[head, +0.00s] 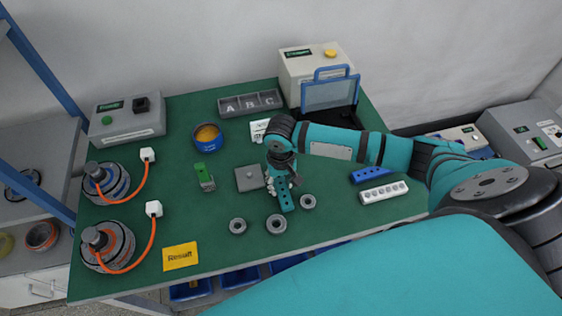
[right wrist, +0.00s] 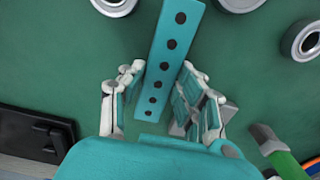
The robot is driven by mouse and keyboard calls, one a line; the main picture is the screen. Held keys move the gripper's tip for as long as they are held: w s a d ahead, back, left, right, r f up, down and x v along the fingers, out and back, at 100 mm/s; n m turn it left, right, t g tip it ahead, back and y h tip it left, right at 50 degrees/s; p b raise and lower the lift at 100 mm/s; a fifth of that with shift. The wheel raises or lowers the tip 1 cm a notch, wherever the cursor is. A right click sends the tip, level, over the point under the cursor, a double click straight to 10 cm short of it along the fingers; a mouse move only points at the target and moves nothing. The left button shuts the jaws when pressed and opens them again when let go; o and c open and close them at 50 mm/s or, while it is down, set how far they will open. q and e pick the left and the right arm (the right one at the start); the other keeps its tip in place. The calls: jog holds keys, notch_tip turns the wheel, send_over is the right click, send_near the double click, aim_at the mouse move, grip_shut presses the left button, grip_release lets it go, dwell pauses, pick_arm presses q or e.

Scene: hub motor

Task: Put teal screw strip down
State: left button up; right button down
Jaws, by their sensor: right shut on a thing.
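The teal screw strip (head: 285,196) is a long flat bar with a row of dark holes. My right gripper (head: 279,180) is over the green table, shut on the strip. In the right wrist view the strip (right wrist: 175,38) lies between the two fingers of my right gripper (right wrist: 160,80) and sticks out past the fingertips. I cannot tell whether the strip touches the table (head: 225,250). My left gripper is not in view.
Metal rings (head: 276,225) lie just in front of the strip. A grey square block (head: 249,178) and a green part (head: 204,176) are to its left. A blue strip (head: 370,174) and a white strip (head: 384,192) lie to the right. The front right of the table looks clear.

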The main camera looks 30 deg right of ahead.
jog(key=c, duration=1.2)
grip_release()
jog(key=shift+f, duration=0.1)
